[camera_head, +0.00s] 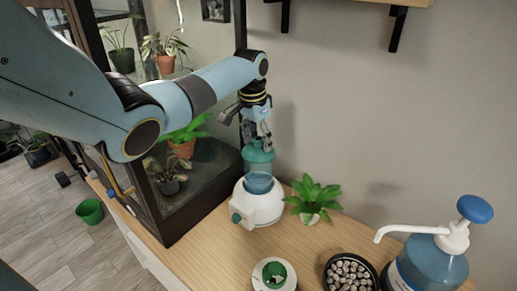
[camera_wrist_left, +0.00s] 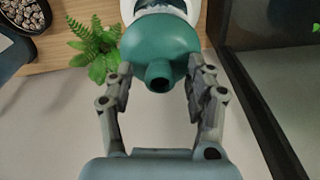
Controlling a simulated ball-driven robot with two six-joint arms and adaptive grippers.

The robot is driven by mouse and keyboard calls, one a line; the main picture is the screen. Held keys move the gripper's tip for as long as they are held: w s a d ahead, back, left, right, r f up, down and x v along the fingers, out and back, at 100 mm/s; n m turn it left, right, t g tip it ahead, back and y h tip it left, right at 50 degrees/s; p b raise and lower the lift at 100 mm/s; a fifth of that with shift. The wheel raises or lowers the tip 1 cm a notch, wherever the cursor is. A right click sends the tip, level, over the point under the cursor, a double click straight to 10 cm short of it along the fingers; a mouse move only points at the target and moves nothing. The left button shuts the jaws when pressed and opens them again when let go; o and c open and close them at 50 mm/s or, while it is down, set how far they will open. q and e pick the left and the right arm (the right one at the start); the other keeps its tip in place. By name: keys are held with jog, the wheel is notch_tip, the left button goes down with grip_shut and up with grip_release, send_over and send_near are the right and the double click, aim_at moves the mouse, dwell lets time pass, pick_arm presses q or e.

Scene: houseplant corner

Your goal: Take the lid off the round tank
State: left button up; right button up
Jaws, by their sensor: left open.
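The round tank (camera_head: 258,182) is a small blue see-through vessel on a white rounded base (camera_head: 262,208) with a teal knob at its front. Its teal lid (camera_head: 258,156) is on top, and it fills the middle of the left wrist view (camera_wrist_left: 160,42) with a short hollow neck pointing at the camera. My left gripper (camera_head: 257,139) is directly above the lid. In the left wrist view its open fingers (camera_wrist_left: 160,78) stand on both sides of the lid's neck. I cannot tell whether they touch the lid. My right gripper is not in view.
A glass plant cabinet (camera_head: 205,185) stands close on the left. A small fern (camera_head: 314,197) is just right of the tank. A bowl of pebbles (camera_head: 350,273), a white-and-green pot (camera_head: 274,276) and a blue pump bottle (camera_head: 430,262) stand toward the front. The wall is behind.

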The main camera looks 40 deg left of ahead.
pick_arm(q)
jog(key=shift+s+f, duration=0.1)
grip_shut()
dwell(0.3)
